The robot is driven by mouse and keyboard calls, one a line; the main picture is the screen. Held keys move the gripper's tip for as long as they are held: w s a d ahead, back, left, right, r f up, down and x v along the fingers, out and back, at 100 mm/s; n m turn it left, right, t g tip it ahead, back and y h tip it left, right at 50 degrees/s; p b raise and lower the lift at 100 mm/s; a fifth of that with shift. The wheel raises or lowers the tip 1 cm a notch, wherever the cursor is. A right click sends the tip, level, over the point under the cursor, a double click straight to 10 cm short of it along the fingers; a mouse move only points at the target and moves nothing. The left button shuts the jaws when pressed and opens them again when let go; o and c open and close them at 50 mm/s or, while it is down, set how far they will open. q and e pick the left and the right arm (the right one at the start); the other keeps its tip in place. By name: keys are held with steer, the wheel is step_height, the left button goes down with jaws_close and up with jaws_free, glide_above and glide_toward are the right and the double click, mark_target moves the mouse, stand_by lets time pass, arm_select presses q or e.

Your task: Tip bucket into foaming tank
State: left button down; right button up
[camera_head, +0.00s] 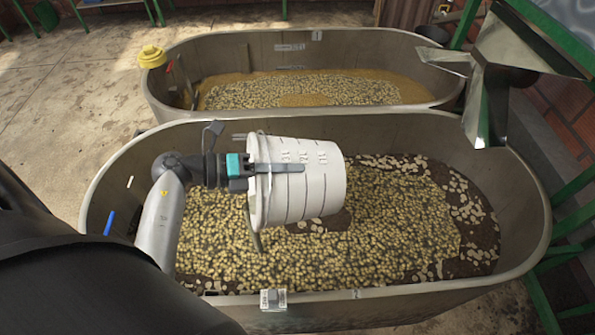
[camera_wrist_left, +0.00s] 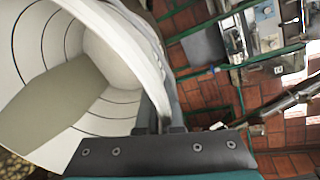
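A white bucket (camera_head: 305,180) with marked lines is tipped on its side above the near oval tank (camera_head: 528,235). Its mouth faces left and its base faces right. My left gripper (camera_head: 268,168) is shut on the bucket's rim, with one dark finger lying along the outer wall. In the left wrist view the bucket's inside (camera_wrist_left: 95,50) is visible, with an olive-grey patch I cannot identify. The near tank holds pale yellow beans or cherries (camera_head: 400,225) over dark brown matter. My right gripper is out of view.
A second oval tank (camera_head: 180,65) with similar contents stands behind. A metal chute (camera_head: 500,65) and green frame bars (camera_head: 575,225) stand at the right. Concrete floor (camera_head: 60,95) is clear at the left.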

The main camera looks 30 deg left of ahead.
arm_select(q)
steer(key=shift+s+a+f+t+h+b, duration=0.25)
steer(key=shift+s+a+t+h+b, duration=0.25)
steer(key=shift+b, duration=0.65)
steer(key=shift+s+a+f+t+h+b, duration=0.15)
steer(key=shift+s+a+f+h+b, duration=0.2)
steer(key=shift+s+a+b, duration=0.45)
steer(key=shift+s+a+f+t+h+b, duration=0.2)
steer(key=shift+s+a+t+h+b, duration=0.35)
steer(key=shift+b, duration=0.9)
steer(key=t+h+b, duration=0.3)
steer(key=b, duration=0.4)
glide_toward(262, 178)
steer(key=shift+w+r, duration=1.1)
steer(key=shift+w, duration=0.15)
steer(key=shift+a, duration=0.3)
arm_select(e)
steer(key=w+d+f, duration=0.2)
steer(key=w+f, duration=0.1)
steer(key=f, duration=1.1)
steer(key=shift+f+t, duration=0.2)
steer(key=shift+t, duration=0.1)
arm_select(q)
steer(key=shift+n, duration=0.3)
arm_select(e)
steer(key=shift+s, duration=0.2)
